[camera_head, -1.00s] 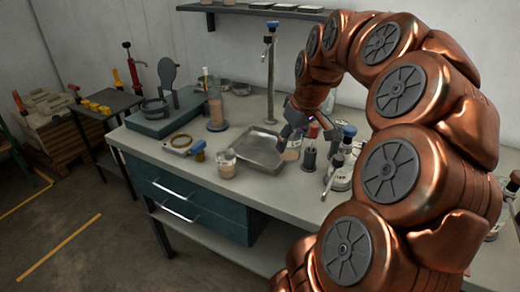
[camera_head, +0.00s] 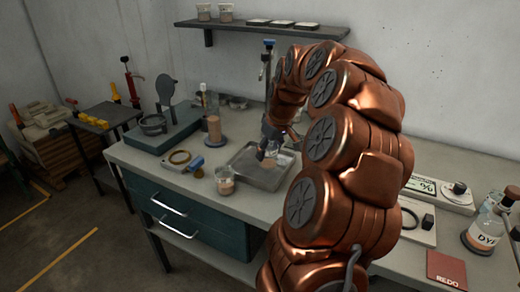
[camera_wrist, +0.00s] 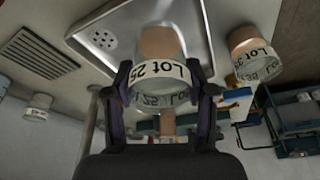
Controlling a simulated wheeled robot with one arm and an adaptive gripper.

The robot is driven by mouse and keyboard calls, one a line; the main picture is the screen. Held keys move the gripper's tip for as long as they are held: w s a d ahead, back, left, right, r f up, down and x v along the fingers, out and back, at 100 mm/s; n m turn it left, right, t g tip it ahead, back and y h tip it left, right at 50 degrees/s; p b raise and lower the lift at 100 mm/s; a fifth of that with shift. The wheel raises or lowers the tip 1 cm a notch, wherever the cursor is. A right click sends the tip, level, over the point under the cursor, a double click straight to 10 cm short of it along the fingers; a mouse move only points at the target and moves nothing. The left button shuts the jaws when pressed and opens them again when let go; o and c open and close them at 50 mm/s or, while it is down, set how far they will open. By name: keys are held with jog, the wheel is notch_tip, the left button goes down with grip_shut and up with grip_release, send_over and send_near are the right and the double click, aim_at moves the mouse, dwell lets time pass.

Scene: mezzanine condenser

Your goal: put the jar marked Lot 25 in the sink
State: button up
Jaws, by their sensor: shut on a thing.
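My gripper (camera_head: 268,150) is over the shallow metal sink (camera_head: 240,165) on the bench. In the wrist view my gripper (camera_wrist: 165,85) is shut on a clear jar with tan contents, its white label reading Lot 25 (camera_wrist: 160,72). The sink with its drain (camera_wrist: 104,41) shows behind the jar. Whether the jar touches the sink floor cannot be told; in the head view it is mostly hidden by my gripper. A similar labelled jar (camera_wrist: 252,58) stands beside the sink, its number unclear; it also shows in the head view (camera_head: 225,182).
A tall tap (camera_head: 268,62) stands behind the sink. At right are a scale (camera_head: 440,190), a DYE bottle (camera_head: 487,228) and a red REDO card (camera_head: 446,270).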

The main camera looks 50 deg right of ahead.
jog(key=shift+w+d+f+p, duration=0.1)
jog(key=shift+w+d+p, duration=0.2)
jog(key=shift+w, duration=0.6)
jog(key=shift+w+d+f+p, duration=0.15)
jog(key=shift+w+d, duration=0.3)
jog(key=shift+w, duration=0.5)
jog(key=shift+w+d+p, duration=0.2)
jog(key=shift+w+d, duration=0.15)
jog(key=shift+w, duration=0.55)
jog(key=shift+f+p, duration=0.55)
jog(key=shift+f, duration=1.25)
jog(key=shift+f, duration=0.1)
jog(key=o, duration=1.3)
jog(key=b+v, duration=0.2)
jog(key=v, duration=1)
